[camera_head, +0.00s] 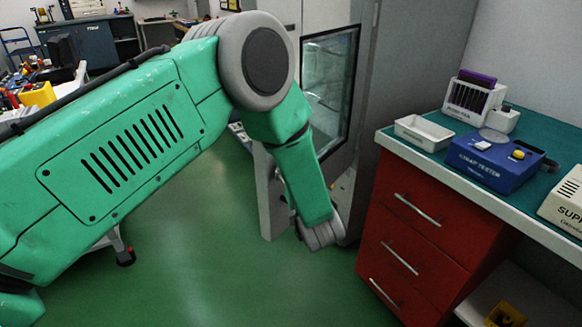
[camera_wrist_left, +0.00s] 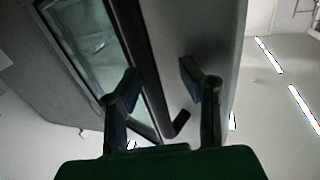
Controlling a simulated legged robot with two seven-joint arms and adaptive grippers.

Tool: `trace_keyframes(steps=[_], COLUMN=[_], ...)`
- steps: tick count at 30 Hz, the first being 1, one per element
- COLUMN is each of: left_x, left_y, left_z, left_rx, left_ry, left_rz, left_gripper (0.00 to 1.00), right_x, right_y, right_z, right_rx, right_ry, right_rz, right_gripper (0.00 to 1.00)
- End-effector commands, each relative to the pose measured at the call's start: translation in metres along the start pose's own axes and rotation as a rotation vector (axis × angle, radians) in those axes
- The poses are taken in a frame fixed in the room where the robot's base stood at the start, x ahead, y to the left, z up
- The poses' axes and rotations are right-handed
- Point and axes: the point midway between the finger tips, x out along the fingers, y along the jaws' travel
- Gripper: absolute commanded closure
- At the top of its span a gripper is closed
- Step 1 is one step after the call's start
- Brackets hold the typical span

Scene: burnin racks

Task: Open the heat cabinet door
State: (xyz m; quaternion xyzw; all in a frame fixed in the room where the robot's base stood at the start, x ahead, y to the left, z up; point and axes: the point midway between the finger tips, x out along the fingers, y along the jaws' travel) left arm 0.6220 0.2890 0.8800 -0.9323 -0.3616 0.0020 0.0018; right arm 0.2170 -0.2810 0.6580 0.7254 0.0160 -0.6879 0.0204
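The heat cabinet (camera_head: 403,75) is tall and grey and stands at the back, right of the middle. Its door has a dark-framed glass window (camera_head: 330,85), partly covered by my green left arm. The window also shows in the left wrist view (camera_wrist_left: 88,38). There, a dark bar handle (camera_wrist_left: 149,75) with a bent end runs down the door. My left gripper (camera_wrist_left: 159,71) is open, with one finger on each side of the handle; contact cannot be told. In the head view the gripper is hidden by my arm. My right gripper is in neither view.
A red drawer unit (camera_head: 423,225) under a bench stands right of the cabinet. A white tray (camera_head: 422,132), a blue strap tester (camera_head: 494,160) and a rack (camera_head: 472,98) are on the bench. The green floor (camera_head: 215,265) in front is clear.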

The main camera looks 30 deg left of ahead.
Motion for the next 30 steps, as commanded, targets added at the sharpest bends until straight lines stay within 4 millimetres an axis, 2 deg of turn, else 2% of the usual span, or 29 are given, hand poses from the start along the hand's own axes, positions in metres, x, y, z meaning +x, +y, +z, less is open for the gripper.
trace_keyframes(steps=[5, 12, 18, 24, 30], left_x=[-0.020, -0.072, -0.107, -0.120, -0.121], left_y=[0.001, -0.001, -0.001, -0.002, -0.002], left_z=[-0.001, 0.000, 0.000, 0.000, 0.000], left_rx=[0.001, 0.002, 0.000, 0.000, -0.001], left_ry=[0.000, -0.001, -0.001, 0.000, 0.000], left_rz=[0.004, 0.003, 0.001, -0.001, -0.002], left_gripper=[0.66, 0.66, 0.66, 0.66, 0.66], right_x=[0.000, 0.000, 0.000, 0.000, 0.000], right_y=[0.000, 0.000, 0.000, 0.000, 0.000], right_z=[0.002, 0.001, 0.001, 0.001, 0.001], right_rx=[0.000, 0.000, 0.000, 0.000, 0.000], right_ry=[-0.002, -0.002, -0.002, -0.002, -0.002], right_rz=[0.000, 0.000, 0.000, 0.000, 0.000], right_gripper=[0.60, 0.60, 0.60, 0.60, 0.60])
